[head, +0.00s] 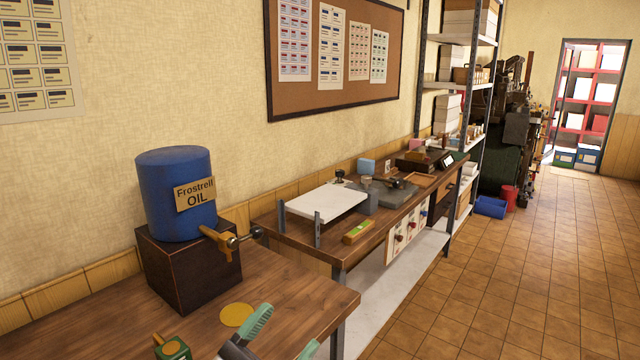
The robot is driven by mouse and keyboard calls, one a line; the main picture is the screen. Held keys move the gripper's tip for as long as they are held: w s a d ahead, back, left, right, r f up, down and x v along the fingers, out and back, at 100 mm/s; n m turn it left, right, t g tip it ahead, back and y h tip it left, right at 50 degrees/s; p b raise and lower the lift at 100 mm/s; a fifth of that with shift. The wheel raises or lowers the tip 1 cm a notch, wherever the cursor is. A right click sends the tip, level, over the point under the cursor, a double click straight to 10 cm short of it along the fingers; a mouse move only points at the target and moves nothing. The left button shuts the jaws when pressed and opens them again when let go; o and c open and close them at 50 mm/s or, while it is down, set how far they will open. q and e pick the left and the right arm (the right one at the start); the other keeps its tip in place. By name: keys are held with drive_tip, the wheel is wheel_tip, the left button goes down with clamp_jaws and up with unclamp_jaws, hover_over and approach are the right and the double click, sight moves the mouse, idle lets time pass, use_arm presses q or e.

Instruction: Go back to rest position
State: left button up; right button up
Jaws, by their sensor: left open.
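My left gripper (284,334), with green finger pads, is at the bottom edge over the wooden table (315,292). Its fingers are apart and nothing shows between them. My right gripper is not in view.
A flat yellow disc (237,315) lies on the table near the gripper. A second workbench (290,235) beyond holds a white board (325,203), a green level (358,231) and tools. Shelving (458,85) stands behind it. The tiled floor (520,270) at right is clear.

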use_arm(q)
drive_tip(key=s+a+f+n+g+y, duration=0.1)
drive_tip(key=a+f+n+g+y, duration=0.1)
drive_tip(key=a+f+n+y, duration=0.6)
drive_tip(key=s+a+f+n+g+y, duration=0.1)
drive_tip(key=a+f+n+g+y, duration=0.1)
drive_tip(key=a+f+n+y, duration=0.55)
drive_tip(key=s+f+m+g+y, duration=0.1)
drive_tip(key=s+f+m+g, duration=0.3)
drive_tip(key=s+f+g, duration=0.85)
drive_tip(key=s+f, duration=0.3)
drive_tip(key=f, duration=1.2)
drive_tip(key=s+f, duration=0.3)
drive_tip(key=f, duration=1.2)
drive_tip(key=s+a+f, duration=0.3)
drive_tip(key=s+f, duration=1.1)
drive_tip(key=s, duration=0.1)
drive_tip(key=shift+a+m, duration=0.15)
drive_tip(key=shift+m, duration=0.2)
